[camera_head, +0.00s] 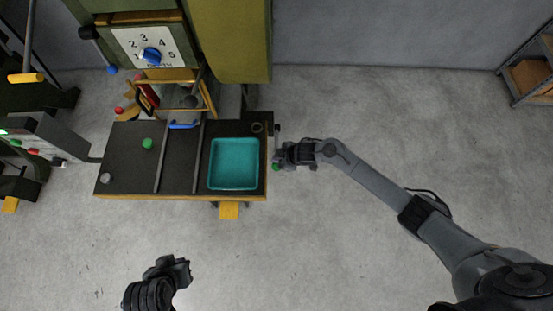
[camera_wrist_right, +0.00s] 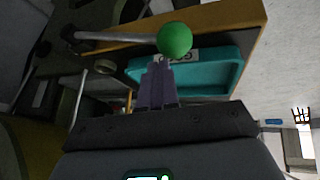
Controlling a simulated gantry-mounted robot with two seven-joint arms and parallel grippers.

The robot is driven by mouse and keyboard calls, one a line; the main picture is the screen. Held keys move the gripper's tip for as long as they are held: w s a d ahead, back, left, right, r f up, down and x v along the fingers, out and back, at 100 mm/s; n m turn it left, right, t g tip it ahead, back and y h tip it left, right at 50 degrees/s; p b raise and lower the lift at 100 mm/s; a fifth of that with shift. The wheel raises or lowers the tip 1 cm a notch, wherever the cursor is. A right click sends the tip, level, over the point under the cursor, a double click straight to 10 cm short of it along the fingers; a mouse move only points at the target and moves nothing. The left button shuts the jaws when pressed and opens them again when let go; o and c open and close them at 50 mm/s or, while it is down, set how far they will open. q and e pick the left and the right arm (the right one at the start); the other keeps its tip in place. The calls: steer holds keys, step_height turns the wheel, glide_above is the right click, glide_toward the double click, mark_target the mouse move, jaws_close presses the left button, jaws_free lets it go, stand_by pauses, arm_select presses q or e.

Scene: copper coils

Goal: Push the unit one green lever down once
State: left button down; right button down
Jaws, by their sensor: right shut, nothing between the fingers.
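The green lever knob (camera_head: 276,167) sticks out at the right side of the dark worktable. In the right wrist view the green ball (camera_wrist_right: 174,40) sits on the end of a grey rod (camera_wrist_right: 115,37). My right gripper (camera_head: 282,156) is beside the knob at the table's right edge. In the right wrist view its fingers (camera_wrist_right: 158,75) are shut and empty, with their tips just below the ball in the picture; whether they touch it cannot be told. My left gripper (camera_head: 180,268) is at the bottom left, away from the table; its fingers are not clear.
The worktable (camera_head: 125,175) holds a teal tray (camera_head: 234,187), another green knob (camera_head: 147,143) and a blue handle (camera_head: 184,125). A numbered dial panel (camera_head: 128,38) stands behind it. Another machine (camera_head: 55,135) with coloured knobs is at left. The floor (camera_head: 360,120) right of the table is clear.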

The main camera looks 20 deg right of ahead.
steer(key=shift+s+f, duration=0.1)
steer(key=shift+f, duration=0.2)
steer(key=shift+s+f, duration=0.15)
steer(key=shift+f, duration=0.2)
stand_by(0.3)
steer(key=shift+s+a+f+b, duration=0.1)
steer(key=shift+f+b, duration=0.25)
steer(key=shift+b, duration=0.1)
steer(key=shift+s+f, duration=0.2)
steer(key=shift+f, duration=0.3)
stand_by(0.8)
stand_by(0.4)
steer(key=shift+r, duration=0.2)
steer(key=shift+w+r+p, duration=0.2)
steer(key=shift+r+p, duration=0.25)
steer(key=shift+r, duration=0.1)
steer(key=shift+w+r+p, duration=0.2)
steer(key=shift+r+p, duration=0.2)
steer(key=shift+r, duration=0.15)
steer(key=shift+w+d+r+p, duration=0.15)
steer(key=shift+w+r+p, duration=0.15)
steer(key=shift+r+p, duration=0.4)
steer(key=shift+w+d+r+p, duration=0.15)
steer(key=shift+w+r+p, duration=0.1)
steer(key=shift+r+p, duration=0.4)
steer(key=shift+r, duration=0.1)
